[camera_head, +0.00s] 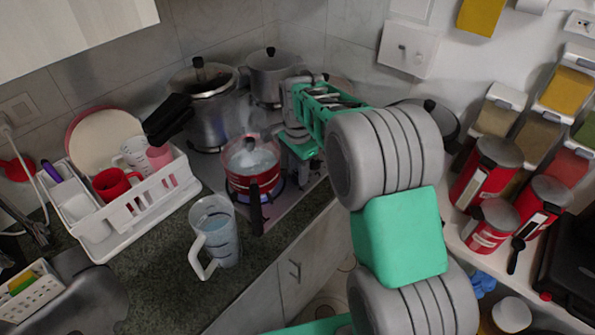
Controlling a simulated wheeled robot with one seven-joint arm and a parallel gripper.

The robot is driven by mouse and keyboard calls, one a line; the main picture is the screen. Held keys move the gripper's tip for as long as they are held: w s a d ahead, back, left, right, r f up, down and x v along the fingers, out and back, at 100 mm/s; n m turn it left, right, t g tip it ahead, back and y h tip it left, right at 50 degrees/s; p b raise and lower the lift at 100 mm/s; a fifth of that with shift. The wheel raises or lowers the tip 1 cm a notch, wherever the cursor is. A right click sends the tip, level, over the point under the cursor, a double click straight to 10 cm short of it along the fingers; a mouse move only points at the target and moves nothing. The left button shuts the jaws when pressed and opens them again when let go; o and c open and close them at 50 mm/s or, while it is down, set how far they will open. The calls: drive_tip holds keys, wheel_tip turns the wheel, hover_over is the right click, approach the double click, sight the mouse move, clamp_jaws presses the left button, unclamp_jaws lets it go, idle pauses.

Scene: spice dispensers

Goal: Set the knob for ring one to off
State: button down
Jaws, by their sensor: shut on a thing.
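My gripper (300,160) reaches down to the right side of the stovetop, just right of the red pot. It is shut on what appears to be a stove knob, which the gripper hides. The knob's marking and angle do not show. The red pot (250,182) sits on the front ring with liquid and steam in it, its dark handle toward the front. A blue flame (278,184) shows under the pot's right side. The stovetop (285,207) is partly covered by pots and my arm.
A grey pressure cooker (207,112) and a metal pot (270,75) stand behind. A white dish rack (110,235) and a measuring jug (218,235) stand left. Red tins (485,172) and spice dispensers (535,135) are right.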

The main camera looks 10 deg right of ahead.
idle(0.4)
drive_tip(key=c, duration=1)
unclamp_jaws()
drive_tip(key=shift+o, duration=0.2)
wheel_tip(320, 180, up, 8)
drive_tip(key=shift+f+b, duration=0.1)
drive_tip(key=shift+b, duration=0.4)
drive_tip(key=shift+c, duration=0.2)
